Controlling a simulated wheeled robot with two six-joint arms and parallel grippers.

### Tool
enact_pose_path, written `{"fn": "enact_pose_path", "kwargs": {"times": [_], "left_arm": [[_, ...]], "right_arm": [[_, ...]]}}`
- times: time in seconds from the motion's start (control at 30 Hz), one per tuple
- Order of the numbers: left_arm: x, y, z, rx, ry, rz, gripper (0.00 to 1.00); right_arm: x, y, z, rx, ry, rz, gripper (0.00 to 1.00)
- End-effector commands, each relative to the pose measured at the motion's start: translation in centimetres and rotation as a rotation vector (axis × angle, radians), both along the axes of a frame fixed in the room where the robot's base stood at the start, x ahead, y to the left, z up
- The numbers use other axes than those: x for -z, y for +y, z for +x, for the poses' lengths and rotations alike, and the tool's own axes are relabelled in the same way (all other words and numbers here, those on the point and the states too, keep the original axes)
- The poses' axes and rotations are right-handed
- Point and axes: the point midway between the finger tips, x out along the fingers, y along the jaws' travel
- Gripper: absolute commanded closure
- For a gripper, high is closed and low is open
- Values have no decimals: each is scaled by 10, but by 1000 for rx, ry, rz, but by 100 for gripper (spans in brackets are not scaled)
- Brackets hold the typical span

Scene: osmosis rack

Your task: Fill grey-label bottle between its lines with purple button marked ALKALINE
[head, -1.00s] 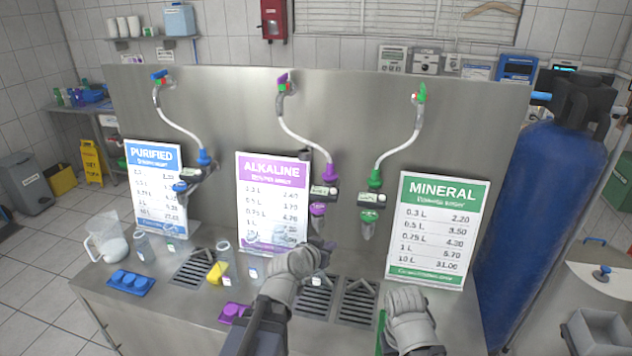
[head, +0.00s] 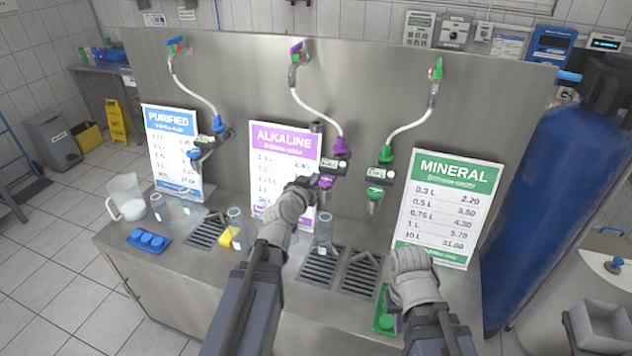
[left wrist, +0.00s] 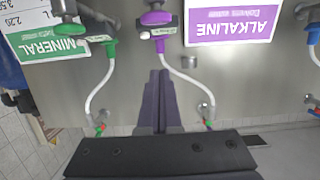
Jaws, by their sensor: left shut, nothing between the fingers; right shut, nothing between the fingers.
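The ALKALINE tap has a purple button and spout (head: 326,181); it also shows in the left wrist view (left wrist: 156,18). My left gripper (head: 305,183) is shut and empty just left of the purple button; I cannot tell whether they touch. In the left wrist view its dark fingers (left wrist: 158,95) are together below the purple spout. A clear bottle (head: 324,232) stands upright at the drain grate below the ALKALINE tap. Its label colour, lines and water level are too small to tell. My right gripper (head: 412,262) is over the counter's right part, its fingertips mostly hidden.
Other clear bottles (head: 236,228) and a jug (head: 126,198) stand at the left. A blue cap tray (head: 148,241) and a yellow item (head: 229,237) lie nearby. A green pad (head: 384,318) lies beside my right arm. The MINERAL sign (head: 447,208) stands behind.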

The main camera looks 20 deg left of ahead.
Motion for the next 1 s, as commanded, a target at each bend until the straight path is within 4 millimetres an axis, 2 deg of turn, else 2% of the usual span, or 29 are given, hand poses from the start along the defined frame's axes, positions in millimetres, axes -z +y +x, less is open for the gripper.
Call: {"fn": "enact_pose_path", "kwargs": {"times": [0.1, 0.4, 0.47, 0.63, 1.0], "left_arm": [[9, -1, 29, 1, 0, 1, 100], [25, -3, 87, 1, 1, 1, 100], [37, -3, 80, 0, 1, 0, 100], [52, -3, 79, 0, 1, 0, 100], [60, -3, 79, 0, 1, 0, 100]], "right_arm": [[9, 0, 0, 0, 0, 0, 100], [24, 0, 0, -3, 0, -1, 100], [37, 0, 0, -5, 0, -1, 100], [52, 0, 0, -9, 0, -2, 100], [59, 0, 0, -12, 1, -2, 100]]}}
